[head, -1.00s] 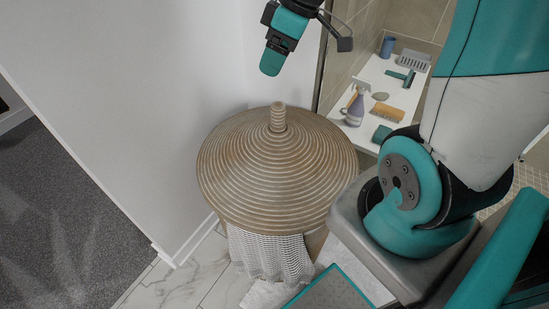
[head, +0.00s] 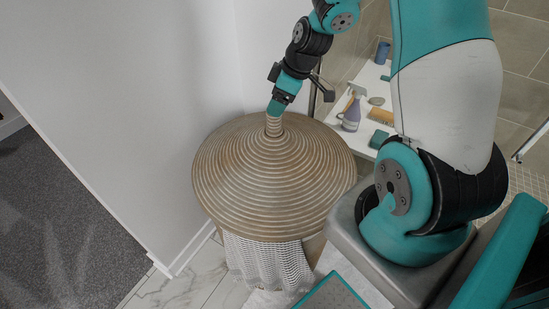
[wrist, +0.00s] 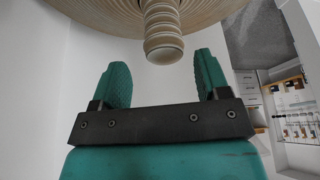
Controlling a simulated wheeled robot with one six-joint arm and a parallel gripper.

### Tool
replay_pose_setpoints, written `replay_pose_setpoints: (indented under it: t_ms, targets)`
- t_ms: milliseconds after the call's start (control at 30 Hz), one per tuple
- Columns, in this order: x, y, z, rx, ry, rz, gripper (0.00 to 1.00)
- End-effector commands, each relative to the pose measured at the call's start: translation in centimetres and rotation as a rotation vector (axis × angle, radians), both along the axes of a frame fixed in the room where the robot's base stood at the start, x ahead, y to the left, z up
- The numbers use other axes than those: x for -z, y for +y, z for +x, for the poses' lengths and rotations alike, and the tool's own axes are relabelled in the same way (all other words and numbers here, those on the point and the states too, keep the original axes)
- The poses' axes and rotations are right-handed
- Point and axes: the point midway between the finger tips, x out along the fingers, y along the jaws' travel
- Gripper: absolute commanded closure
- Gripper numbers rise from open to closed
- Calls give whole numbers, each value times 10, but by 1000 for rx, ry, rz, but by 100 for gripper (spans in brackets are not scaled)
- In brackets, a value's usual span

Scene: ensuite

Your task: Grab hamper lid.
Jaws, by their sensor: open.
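The hamper lid (head: 272,185) is a wide, ribbed, tan cone with a ridged knob (head: 273,125) at its peak. It sits on top of the hamper, over white mesh cloth. My gripper (head: 275,108) is at the knob in the head view, its tip overlapping the knob's top. In the wrist view, my gripper (wrist: 160,85) is open, with two green fingers apart. There the knob (wrist: 162,32) hangs into view between and just beyond the fingertips, with the lid (wrist: 110,12) behind it. No finger visibly touches the knob.
A white wall (head: 130,90) stands close behind and left of the hamper. Grey carpet (head: 60,220) lies at left.

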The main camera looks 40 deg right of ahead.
Motion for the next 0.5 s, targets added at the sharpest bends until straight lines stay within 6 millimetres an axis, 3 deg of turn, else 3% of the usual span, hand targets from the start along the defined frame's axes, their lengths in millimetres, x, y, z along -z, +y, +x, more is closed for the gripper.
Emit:
replay_pose_setpoints:
  t_ms: [300, 500]
  targets:
    - [41, 13, 7, -1, 3, 1, 31]
    - [49, 15, 10, 0, 1, 1, 31]
